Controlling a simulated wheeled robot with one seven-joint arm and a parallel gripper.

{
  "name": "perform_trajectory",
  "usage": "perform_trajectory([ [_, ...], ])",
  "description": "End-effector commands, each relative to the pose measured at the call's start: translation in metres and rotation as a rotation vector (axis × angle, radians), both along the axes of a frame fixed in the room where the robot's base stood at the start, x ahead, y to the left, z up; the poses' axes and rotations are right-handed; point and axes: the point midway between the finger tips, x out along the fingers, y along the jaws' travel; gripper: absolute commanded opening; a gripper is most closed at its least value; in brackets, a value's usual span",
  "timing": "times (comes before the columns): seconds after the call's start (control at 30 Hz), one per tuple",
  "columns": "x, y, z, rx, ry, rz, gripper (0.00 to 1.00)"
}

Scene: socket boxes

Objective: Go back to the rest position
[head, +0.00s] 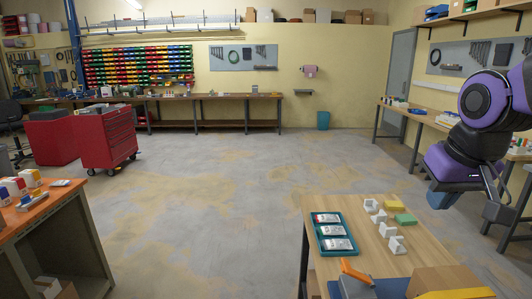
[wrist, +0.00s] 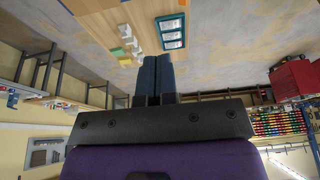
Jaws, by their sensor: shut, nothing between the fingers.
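My gripper (wrist: 154,62) points away from the wrist camera with its two dark fingers together and nothing between them. In the head view my purple and black arm is at the right, raised above the floor and to the right of the near wooden table (head: 340,215). A teal tray (head: 324,250) on that table holds three boxes with clear lids. The tray also shows, upside down, in the wrist view (wrist: 159,18). The gripper is apart from the table and its objects.
Several white blocks (head: 396,245), a yellow block (head: 393,206) and a green block (head: 405,219) stand beside the tray. An orange-handled tool (head: 356,273) and a cardboard box (head: 446,279) are at the near edge. A side bench (head: 430,121) runs behind my arm. The middle floor is clear.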

Motion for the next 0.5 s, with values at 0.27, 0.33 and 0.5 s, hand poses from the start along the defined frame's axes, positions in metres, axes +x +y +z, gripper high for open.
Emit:
perform_trajectory([
  [0.27,-0.057,-0.008,0.022,0.001,-0.079,0.0,0.0],
  [0.33,-0.069,-0.009,0.025,0.0,-0.096,0.001,0.0],
  [0.5,-0.09,-0.011,0.028,0.0,-0.122,0.001,0.0],
])
